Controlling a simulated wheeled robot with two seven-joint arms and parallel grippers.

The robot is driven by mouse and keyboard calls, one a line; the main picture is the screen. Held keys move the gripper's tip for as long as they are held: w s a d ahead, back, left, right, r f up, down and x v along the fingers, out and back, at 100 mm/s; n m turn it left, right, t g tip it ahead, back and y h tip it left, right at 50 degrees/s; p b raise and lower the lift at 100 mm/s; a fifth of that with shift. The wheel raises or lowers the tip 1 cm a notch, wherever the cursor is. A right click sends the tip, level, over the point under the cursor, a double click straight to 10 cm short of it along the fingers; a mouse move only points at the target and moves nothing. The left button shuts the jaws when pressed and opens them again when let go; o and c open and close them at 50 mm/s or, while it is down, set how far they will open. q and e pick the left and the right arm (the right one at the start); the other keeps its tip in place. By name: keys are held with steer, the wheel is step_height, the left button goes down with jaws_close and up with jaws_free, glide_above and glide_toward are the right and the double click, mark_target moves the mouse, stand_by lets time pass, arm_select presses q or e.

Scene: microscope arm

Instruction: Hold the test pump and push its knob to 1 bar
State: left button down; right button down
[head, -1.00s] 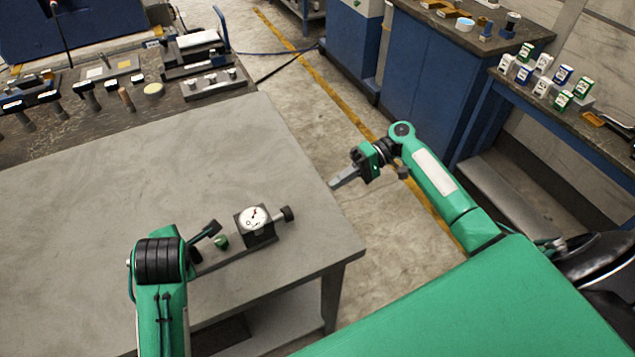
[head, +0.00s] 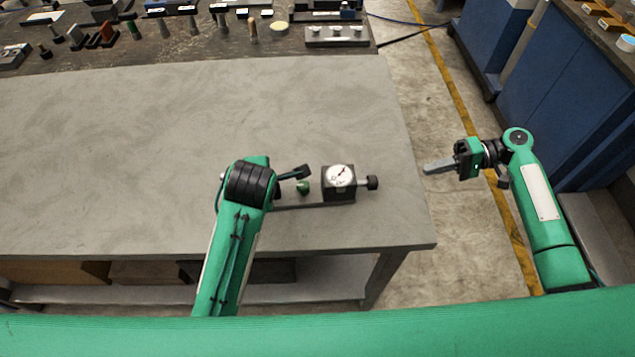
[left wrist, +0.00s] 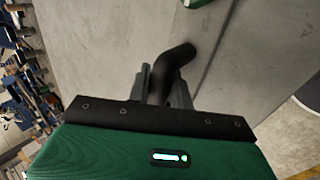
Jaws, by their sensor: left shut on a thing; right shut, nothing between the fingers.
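The test pump lies on the grey table right of centre in the head view. Its block with a white round gauge (head: 340,178) has a black knob (head: 373,182) on the right. A small green part (head: 303,187) and a black lever sit to the left. The gauge reading is too small to tell. My left arm covers the pump's left end. In the left wrist view my left gripper (left wrist: 163,85) is shut on a black curved handle (left wrist: 175,62) of the pump. My right gripper (head: 437,166) is shut and empty, right of the knob and apart from it, past the table's right edge.
The grey table top (head: 150,150) is clear left of the pump. A dark bench (head: 160,50) with several tools and small parts stands behind it. Blue cabinets (head: 560,90) stand at the right, with open floor between them and the table.

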arm_select(q)
steer(key=c, duration=1.2)
jaws_free()
steer(key=shift+o, duration=0.2)
steer(key=shift+r, duration=0.1)
steer(key=v, duration=0.7)
steer(key=shift+r, duration=0.15)
steer(key=shift+s, duration=0.15)
